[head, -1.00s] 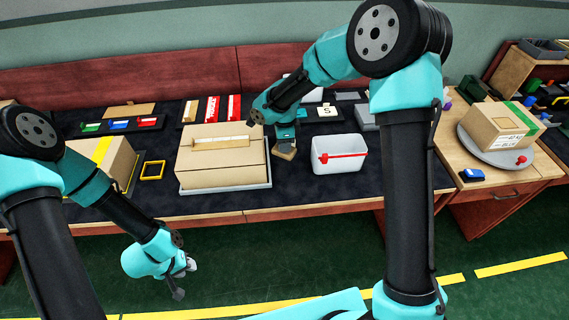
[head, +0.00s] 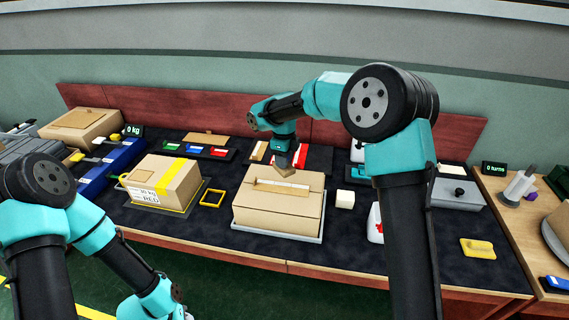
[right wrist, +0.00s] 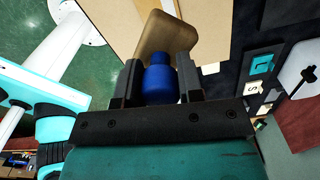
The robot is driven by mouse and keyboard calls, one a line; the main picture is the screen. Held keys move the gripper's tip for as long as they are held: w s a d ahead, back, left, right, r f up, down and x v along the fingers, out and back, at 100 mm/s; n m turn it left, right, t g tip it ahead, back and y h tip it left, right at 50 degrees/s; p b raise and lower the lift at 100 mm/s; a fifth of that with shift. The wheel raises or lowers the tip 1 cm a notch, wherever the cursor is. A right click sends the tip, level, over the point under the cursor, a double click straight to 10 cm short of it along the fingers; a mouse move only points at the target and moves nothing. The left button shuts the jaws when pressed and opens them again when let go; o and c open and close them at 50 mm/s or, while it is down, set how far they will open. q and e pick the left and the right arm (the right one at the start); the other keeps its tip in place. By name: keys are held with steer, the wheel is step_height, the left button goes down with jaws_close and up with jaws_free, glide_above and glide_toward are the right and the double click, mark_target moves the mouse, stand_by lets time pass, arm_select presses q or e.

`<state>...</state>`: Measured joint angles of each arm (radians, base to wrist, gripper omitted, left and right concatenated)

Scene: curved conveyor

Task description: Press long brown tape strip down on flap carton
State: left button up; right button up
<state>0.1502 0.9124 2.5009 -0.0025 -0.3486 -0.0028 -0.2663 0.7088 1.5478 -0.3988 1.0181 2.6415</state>
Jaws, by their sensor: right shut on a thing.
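The flap carton (head: 270,215) is a tan box on a pale tray (head: 305,237), mid-table in the head view. A long pale-brown tape strip (head: 310,192) lies across its top. My right gripper (head: 287,162) is over the back of the carton top, shut on the blue handle (right wrist: 160,84) of a tool with a tan pad (right wrist: 165,38). In the head view the pad (head: 286,171) is close to the strip's middle; I cannot tell whether it touches. My left arm hangs low at the front left; its fingers are out of frame.
Left of the carton are a yellow-taped box (head: 165,181) and a yellow square frame (head: 212,198). A red backboard (head: 225,120) runs behind. The dark tabletop at front right is mostly clear.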

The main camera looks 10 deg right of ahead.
steer(key=shift+d+f, duration=0.1)
steer(key=shift+f, duration=4.15)
steer(key=shift+s+d, duration=0.4)
steer(key=shift+d, duration=0.5)
steer(key=shift+s+d, duration=0.4)
steer(key=shift+d, duration=0.5)
steer(key=shift+s+d, duration=0.4)
steer(key=shift+d, duration=0.5)
steer(key=shift+c, duration=0.3)
steer(key=shift+w+a+r, duration=0.1)
steer(key=shift+w+a, duration=0.65)
steer(key=shift+a, duration=0.95)
steer(key=shift+w+a+f, duration=0.1)
steer(key=shift+w+a, duration=0.65)
steer(key=shift+a, duration=1)
steer(key=shift+w+a+r, duration=0.1)
steer(key=shift+w+a, duration=0.65)
steer(key=shift+a, duration=0.95)
step_height(320, 180, up, 8)
steer(key=shift+r, duration=0.15)
steer(key=shift+r, duration=0.1)
steer(key=shift+r, duration=2.9)
